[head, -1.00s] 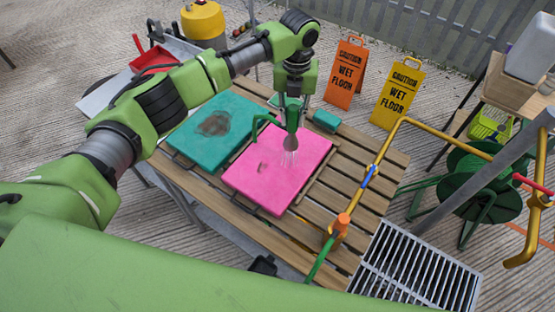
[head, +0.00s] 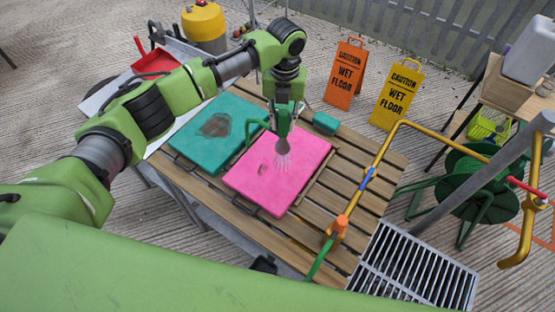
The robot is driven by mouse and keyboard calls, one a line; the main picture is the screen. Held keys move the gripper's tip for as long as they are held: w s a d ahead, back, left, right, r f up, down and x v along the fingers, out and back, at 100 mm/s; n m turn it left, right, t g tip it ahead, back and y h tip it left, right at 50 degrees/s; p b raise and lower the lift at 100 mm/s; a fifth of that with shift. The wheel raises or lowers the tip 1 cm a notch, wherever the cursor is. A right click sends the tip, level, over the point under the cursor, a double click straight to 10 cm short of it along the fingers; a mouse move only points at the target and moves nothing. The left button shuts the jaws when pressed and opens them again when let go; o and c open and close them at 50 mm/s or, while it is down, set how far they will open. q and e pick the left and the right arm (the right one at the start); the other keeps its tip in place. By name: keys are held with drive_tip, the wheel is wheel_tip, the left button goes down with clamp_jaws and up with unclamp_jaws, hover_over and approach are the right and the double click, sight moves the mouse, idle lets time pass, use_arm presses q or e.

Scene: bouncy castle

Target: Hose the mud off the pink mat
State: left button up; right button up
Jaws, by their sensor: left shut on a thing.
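The pink mat (head: 285,185) lies flat on the slatted wooden table (head: 330,235). A small brownish mud mark (head: 263,170) shows on its left part. My left gripper (head: 282,125) is shut on a hose nozzle (head: 283,148), which points down over the upper middle of the pink mat. Thin streaks of water spray from the nozzle onto the mat, right of the mud mark. The gripper's fingers are partly hidden behind the arm and nozzle. My right gripper is not in view.
A teal mat (head: 205,140) with a dark mud patch (head: 216,125) lies left of the pink mat. A teal block (head: 326,123) sits at the table's back. A yellow pipe with an orange-topped tap (head: 340,224) stands at the right edge. Wet-floor signs (head: 396,94) stand behind.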

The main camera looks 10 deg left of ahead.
use_arm(q)
drive_tip(key=s+a+p, duration=0.3)
drive_tip(key=a+p, duration=0.1)
drive_tip(key=a, duration=0.3)
drive_tip(key=shift+a+p, duration=0.15)
drive_tip(key=shift+p, duration=0.2)
idle(0.4)
idle(0.9)
wheel_tip(320, 180, up, 7)
drive_tip(key=p, duration=0.1)
drive_tip(key=shift+p, duration=0.4)
drive_tip(key=shift+s, duration=0.1)
idle(0.6)
